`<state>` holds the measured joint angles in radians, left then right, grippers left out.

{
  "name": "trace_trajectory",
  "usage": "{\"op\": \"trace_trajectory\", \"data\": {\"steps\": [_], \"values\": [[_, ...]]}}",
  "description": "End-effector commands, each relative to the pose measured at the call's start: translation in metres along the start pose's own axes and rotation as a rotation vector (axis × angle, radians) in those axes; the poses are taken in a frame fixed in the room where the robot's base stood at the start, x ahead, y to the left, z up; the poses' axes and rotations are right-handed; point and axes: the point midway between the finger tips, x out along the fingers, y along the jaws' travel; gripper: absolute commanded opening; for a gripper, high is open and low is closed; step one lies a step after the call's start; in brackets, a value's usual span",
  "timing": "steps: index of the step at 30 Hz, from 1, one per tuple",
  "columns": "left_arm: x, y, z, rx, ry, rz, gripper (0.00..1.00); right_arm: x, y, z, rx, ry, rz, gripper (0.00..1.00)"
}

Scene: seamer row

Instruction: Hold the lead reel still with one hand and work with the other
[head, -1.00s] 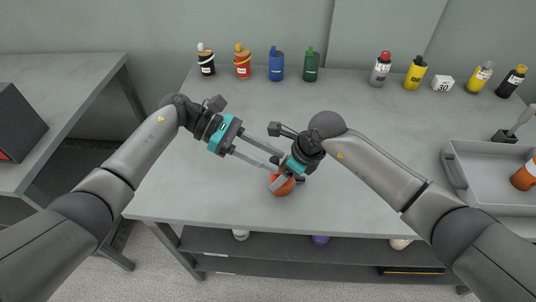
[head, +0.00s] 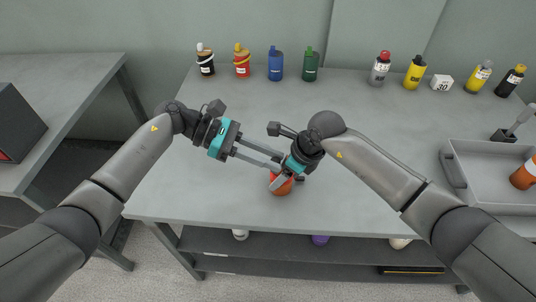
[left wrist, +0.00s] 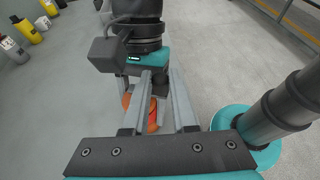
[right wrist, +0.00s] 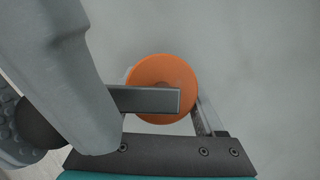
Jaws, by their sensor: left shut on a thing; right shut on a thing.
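The lead reel appears to be the orange round piece (head: 281,187) near the front edge of the table, largely hidden by my grippers. My right gripper (head: 283,178) comes down over it and is shut on it. In the right wrist view the reel's orange round face (right wrist: 162,72) shows, with one finger crossing it and the other at its side. My left gripper (head: 277,163) reaches in from the left and is shut, its long fingers ending at the reel beside the right gripper. In the left wrist view orange (left wrist: 153,115) shows between the fingers; the exact contact is hidden.
Several bottles stand along the back, including a blue one (head: 276,64) and a grey one (head: 380,68), with a white "30" block (head: 441,83). A grey tray (head: 454,168) holding an orange item (head: 525,175) is at right. The table (head: 370,115) is clear behind my arms.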

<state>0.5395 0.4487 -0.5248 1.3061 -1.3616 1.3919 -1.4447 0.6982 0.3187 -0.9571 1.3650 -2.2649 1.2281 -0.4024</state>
Motion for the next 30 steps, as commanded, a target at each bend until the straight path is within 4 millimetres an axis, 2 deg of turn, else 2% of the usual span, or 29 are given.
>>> {"op": "trace_trajectory", "data": {"steps": [11, 12, 20, 27, 30], "values": [[0.0002, -0.0006, -0.0004, -0.01, 0.001, 0.018, 0.0, -0.0005, -0.0008, -0.0002, 0.001, 0.001, -0.001, 0.06], [0.0001, -0.0006, -0.0004, -0.01, 0.001, 0.018, 0.28, -0.0005, -0.0008, -0.0002, 0.001, 0.001, -0.001, 0.06], [0.0003, -0.0006, 0.0, -0.009, 0.0, 0.017, 0.57, -0.0005, -0.0006, 0.0001, 0.001, 0.0, -0.001, 0.06], [-0.0001, -0.0005, 0.0003, -0.008, 0.0, 0.017, 0.57, -0.0005, -0.0004, 0.0004, 0.0, -0.001, -0.001, 0.06], [-0.006, -0.0003, -0.0002, -0.008, 0.002, 0.019, 0.57, -0.0005, -0.0003, 0.0004, 0.0, -0.001, -0.001, 0.06]]}}
